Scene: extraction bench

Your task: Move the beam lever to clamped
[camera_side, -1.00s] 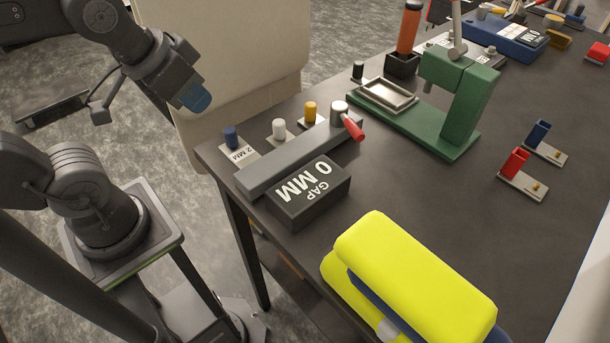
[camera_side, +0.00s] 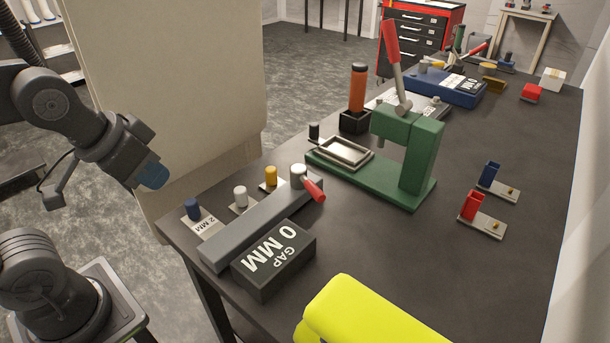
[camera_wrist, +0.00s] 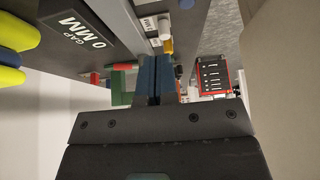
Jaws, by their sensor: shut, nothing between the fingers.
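The grey beam (camera_side: 255,227) lies along the bench's near left edge. Its lever has a pale round hub and a red handle (camera_side: 313,188) at the beam's far end, angled down to the right. A dark box reading GAP 0 MM (camera_side: 272,262) sits against the beam; it also shows upside down in the wrist view (camera_wrist: 75,25). My gripper (camera_side: 152,174), with blue fingers, is off the bench's left edge, apart from the beam and lever. In the wrist view its fingers (camera_wrist: 157,80) are together and empty, partly covering the bench behind.
Blue (camera_side: 192,208), white (camera_side: 240,195) and yellow (camera_side: 270,175) knobs stand left of the beam. A green press (camera_side: 425,150) with a tall red-handled lever (camera_side: 391,42) stands beyond it. A yellow object (camera_side: 375,312) is at the front.

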